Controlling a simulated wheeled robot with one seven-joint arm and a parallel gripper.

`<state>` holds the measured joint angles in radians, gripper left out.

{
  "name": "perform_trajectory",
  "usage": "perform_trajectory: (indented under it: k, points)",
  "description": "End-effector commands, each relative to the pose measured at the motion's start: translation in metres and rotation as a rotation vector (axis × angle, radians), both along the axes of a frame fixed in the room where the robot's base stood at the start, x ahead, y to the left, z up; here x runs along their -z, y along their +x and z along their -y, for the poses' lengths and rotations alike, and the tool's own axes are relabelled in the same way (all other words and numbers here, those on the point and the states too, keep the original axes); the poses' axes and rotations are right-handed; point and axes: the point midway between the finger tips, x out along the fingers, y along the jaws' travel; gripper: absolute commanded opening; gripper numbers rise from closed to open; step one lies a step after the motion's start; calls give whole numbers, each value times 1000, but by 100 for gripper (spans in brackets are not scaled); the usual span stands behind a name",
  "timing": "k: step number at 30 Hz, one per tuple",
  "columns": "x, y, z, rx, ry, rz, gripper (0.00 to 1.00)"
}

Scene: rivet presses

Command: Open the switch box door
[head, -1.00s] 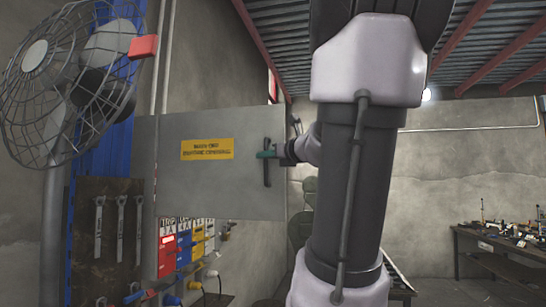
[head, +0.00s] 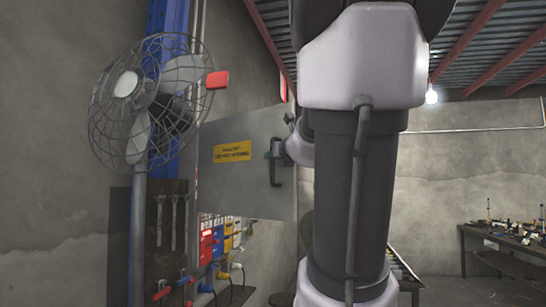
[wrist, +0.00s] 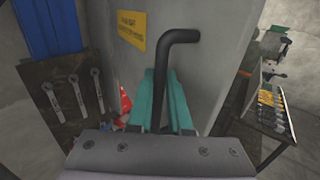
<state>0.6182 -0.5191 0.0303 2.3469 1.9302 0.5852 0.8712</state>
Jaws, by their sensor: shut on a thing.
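The switch box door (head: 225,180) is a grey metal panel with a yellow label (head: 232,151), and its face is turned toward the head camera. The label also shows in the wrist view (wrist: 132,29). A dark bar handle (head: 278,170) stands upright near the door's right edge. In the wrist view the bent handle (wrist: 160,75) rises from between the teal fingers of my gripper (wrist: 162,108). My gripper is shut on the handle. Below the door, red, blue and yellow switches (head: 217,238) show. My arm hides what lies right of the handle.
A caged fan (head: 150,100) on a pole stands left of the door. Wrenches hang on a dark board (wrist: 75,95) at the left. A table with tools (head: 510,240) stands at the far right. A rack table (wrist: 265,110) shows right in the wrist view.

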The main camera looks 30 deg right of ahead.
Motion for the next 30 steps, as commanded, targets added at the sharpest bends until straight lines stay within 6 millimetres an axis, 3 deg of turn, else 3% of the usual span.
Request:
perform_trajectory:
  k: [5, 6, 8, 20, 30]
  points:
    - [-2, 1, -1, -4, -2, 4, 0]
    - [-2, 1, -1, -4, -2, 4, 25]
    - [-2, 0, -1, -4, -2, 4, 47]
    - [-2, -8, -2, -2, -1, 3, 47]
    - [-2, -70, -12, -3, -4, 5, 47]
